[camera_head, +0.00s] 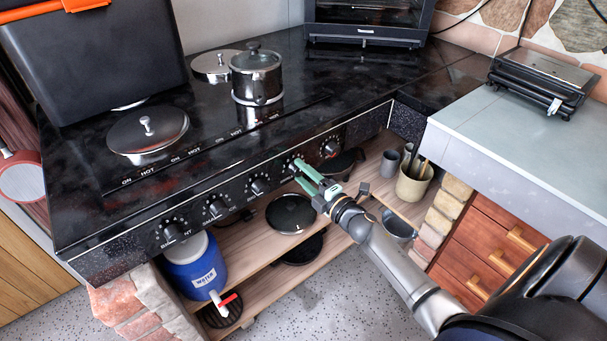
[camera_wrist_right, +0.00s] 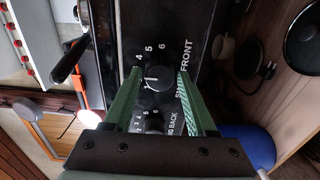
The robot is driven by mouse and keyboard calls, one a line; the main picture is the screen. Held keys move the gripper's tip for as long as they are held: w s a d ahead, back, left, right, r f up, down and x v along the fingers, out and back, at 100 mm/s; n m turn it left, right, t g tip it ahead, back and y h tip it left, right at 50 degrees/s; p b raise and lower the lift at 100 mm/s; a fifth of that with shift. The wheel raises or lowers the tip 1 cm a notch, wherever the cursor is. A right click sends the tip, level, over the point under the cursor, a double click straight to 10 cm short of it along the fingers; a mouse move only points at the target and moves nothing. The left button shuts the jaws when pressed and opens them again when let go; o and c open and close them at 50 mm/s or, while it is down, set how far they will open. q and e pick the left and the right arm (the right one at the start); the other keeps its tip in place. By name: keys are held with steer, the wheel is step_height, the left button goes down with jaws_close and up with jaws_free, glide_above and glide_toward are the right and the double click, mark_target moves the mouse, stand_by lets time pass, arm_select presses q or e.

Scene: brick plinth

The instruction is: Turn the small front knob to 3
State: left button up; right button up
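The stove's front panel holds a row of black knobs. In the right wrist view the small front knob (camera_wrist_right: 158,98), beside the lettering FRONT, has 4, 5 and 6 printed near it. A white mark shows on the knob; I cannot tell exactly which number it points at. My right gripper (camera_wrist_right: 160,82) is open, with one green finger on each side of this knob. I cannot tell if the fingers touch it. In the head view my right gripper (camera_head: 301,172) reaches the panel from the lower right and partly covers the knob. My left gripper is not in view.
Another knob (camera_head: 258,187) sits left of my right gripper, and one (camera_head: 330,149) sits right of it. A pot (camera_head: 257,76) and a lidded pan (camera_head: 148,134) stand on the stove. Below are a shelf with pans and a blue water jug (camera_head: 196,268).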

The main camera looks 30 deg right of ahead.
steer(key=shift+o, duration=1.4)
steer(key=s+d, duration=0.1)
steer(key=s, duration=1.1)
steer(key=shift+s, duration=0.25)
steer(key=s+a+f+m+g+p, duration=0.3)
steer(key=s+a+m+g+p, duration=0.1)
steer(key=s+a+m, duration=0.3)
steer(key=s+a+f+m+g+p, duration=0.4)
steer(key=s+a+m, duration=0.3)
steer(key=a+m, duration=0.2)
steer(key=a+p, duration=0.1)
steer(key=a, duration=0.1)
steer(key=shift+s+a+f+m+g+y, duration=0.2)
steer(key=shift+a+m+g+y, duration=0.1)
steer(key=shift+m+y, duration=0.1)
